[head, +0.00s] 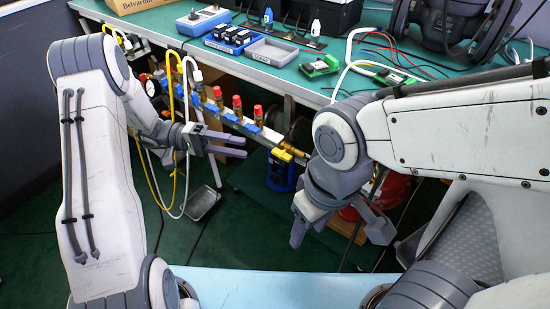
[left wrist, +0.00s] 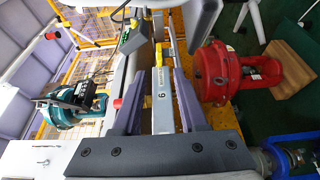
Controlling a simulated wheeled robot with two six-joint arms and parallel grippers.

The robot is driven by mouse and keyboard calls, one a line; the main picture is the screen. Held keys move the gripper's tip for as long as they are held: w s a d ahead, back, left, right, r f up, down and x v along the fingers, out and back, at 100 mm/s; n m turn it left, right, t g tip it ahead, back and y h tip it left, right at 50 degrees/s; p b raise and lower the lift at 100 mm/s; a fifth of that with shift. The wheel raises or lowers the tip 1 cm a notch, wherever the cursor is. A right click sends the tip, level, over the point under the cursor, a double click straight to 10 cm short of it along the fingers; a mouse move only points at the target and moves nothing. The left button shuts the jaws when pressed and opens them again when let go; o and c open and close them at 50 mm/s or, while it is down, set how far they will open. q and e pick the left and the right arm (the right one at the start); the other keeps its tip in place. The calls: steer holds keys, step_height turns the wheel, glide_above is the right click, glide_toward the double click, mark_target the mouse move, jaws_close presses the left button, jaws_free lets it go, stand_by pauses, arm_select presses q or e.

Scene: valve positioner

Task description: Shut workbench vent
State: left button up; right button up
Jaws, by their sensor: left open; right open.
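A metal manifold rail (head: 236,120) runs along the bench's front edge and carries several red-capped fittings (head: 237,104) and blue handles (head: 252,127). A yellow handle (head: 282,155) sits at its right end, by a brass fitting (head: 292,149). No label reading vent is legible. My left gripper (head: 243,146) is open and empty in front of the rail, left of the yellow handle. In the left wrist view, the rail marked 6 (left wrist: 163,105) shows between its open fingers (left wrist: 160,75), with a yellow piece (left wrist: 171,66) near the tips. My right gripper (head: 339,238) is open, pointing down, apart from the rail.
The green bench top (head: 300,72) holds a grey tray (head: 271,52), a blue box (head: 203,20) and a large dark device (head: 450,22). Yellow and white hoses (head: 171,95) hang by my left arm. A red actuator (left wrist: 222,73) stands below the bench.

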mark_target(275, 155)
arm_select(q)
steer(key=b+x, duration=0.1)
steer(key=x, duration=0.8)
steer(key=shift+s+d+b, duration=0.1)
steer(key=shift+d+b, duration=0.2)
steer(key=shift+d, duration=0.1)
steer(key=shift+c, duration=0.3)
jaws_close()
